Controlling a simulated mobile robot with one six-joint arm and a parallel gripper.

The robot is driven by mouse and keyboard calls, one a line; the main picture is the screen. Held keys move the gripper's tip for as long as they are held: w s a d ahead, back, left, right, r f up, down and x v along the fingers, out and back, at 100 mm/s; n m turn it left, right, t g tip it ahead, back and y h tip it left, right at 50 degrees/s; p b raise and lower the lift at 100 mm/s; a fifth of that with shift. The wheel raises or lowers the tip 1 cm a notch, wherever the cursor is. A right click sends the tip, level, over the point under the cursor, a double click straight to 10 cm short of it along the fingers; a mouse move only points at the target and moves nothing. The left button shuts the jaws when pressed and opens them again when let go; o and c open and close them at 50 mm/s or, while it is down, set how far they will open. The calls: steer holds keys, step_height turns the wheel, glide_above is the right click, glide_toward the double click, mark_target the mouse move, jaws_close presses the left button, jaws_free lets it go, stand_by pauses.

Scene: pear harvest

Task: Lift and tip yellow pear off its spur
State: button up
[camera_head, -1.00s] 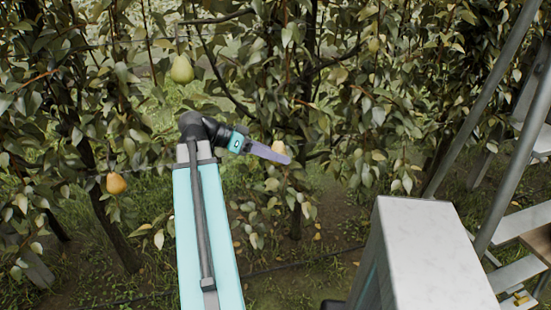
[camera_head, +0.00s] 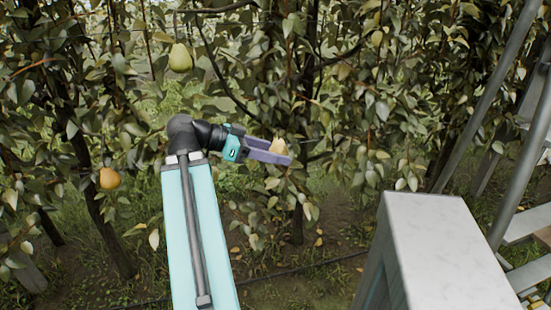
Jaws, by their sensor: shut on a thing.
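The yellow pear (camera_head: 278,147) sits at the end of my arm, among leaves in the middle of the view. My gripper (camera_head: 284,158) has purple-grey fingers pointing right and is shut on the pear. The pear's upper part shows above the near finger; its lower part is hidden behind that finger. Leaves and thin twigs crowd around it, and I cannot tell whether its stem is still joined to the spur.
A green-yellow pear (camera_head: 180,57) hangs at upper left and an orange pear (camera_head: 109,178) hangs at left. A pale box-shaped block (camera_head: 445,235) stands at lower right. A metal ladder (camera_head: 490,120) is at the right edge. Branches and trunks surround my arm.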

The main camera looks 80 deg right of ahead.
steer(key=shift+a+f+b, duration=0.1)
steer(key=shift+a+b, duration=0.25)
steer(key=shift+b, duration=0.95)
steer(key=shift+h, duration=0.3)
